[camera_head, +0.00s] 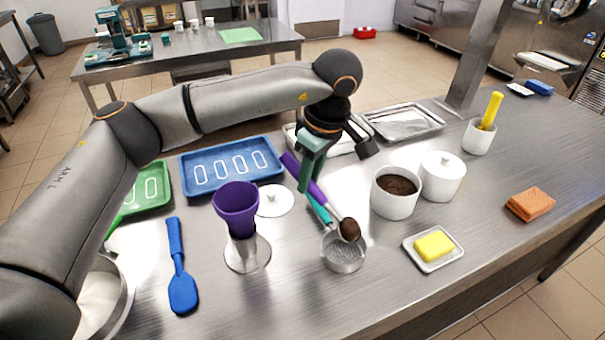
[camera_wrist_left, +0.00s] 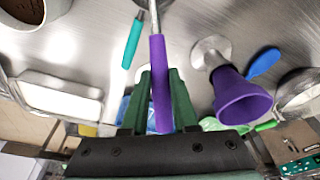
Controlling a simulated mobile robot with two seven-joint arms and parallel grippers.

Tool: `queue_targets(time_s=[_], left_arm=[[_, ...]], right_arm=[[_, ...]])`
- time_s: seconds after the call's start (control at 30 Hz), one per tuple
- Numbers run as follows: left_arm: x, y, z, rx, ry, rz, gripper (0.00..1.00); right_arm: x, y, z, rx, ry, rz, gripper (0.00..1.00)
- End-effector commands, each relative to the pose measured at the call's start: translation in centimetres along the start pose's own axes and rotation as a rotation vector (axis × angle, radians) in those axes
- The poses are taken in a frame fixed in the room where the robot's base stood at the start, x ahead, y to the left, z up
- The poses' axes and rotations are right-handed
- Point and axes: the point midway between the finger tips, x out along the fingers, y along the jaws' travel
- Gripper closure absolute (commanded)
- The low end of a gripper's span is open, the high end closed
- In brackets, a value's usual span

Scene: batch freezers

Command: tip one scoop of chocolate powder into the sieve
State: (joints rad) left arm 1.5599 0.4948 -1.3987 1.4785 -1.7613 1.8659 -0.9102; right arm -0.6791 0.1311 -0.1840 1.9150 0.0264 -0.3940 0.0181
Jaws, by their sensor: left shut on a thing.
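My left gripper (camera_head: 308,180) is shut on the purple handle of a scoop (camera_head: 318,196); the handle also shows between its fingers in the left wrist view (camera_wrist_left: 160,85). The scoop's bowl holds a brown mound of chocolate powder (camera_head: 349,229). The bowl appears just above the rim of the round metal sieve (camera_head: 343,256), at its upper right. The sieve's teal handle (camera_head: 319,208) runs beside the scoop handle and shows in the left wrist view (camera_wrist_left: 132,45). A white pot (camera_head: 395,203) of brown powder stands to the right. My right gripper is not in view.
A purple cup on a metal stand (camera_head: 238,212) and a blue spatula (camera_head: 180,275) are left of the sieve. Blue (camera_head: 230,168) and green trays lie behind. A lidded white pot (camera_head: 441,178), a butter dish (camera_head: 434,248) and an orange cloth (camera_head: 530,204) are to the right.

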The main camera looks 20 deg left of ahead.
Motion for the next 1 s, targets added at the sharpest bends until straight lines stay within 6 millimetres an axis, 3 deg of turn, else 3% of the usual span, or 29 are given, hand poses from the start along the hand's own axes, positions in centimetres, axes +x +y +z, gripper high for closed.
queue_targets(time_s=[0.43,0.67,1.0], left_arm=[[-3.9,0.0,2.9,0.003,0.351,0.0,1.0],[-4.8,0.0,4.3,0.002,0.495,0.002,1.0],[-5.3,0.0,6.3,-0.001,0.661,0.001,1.0]], right_arm=[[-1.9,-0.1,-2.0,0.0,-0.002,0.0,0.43],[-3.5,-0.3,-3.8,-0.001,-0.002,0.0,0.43],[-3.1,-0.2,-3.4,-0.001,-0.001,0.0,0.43]])
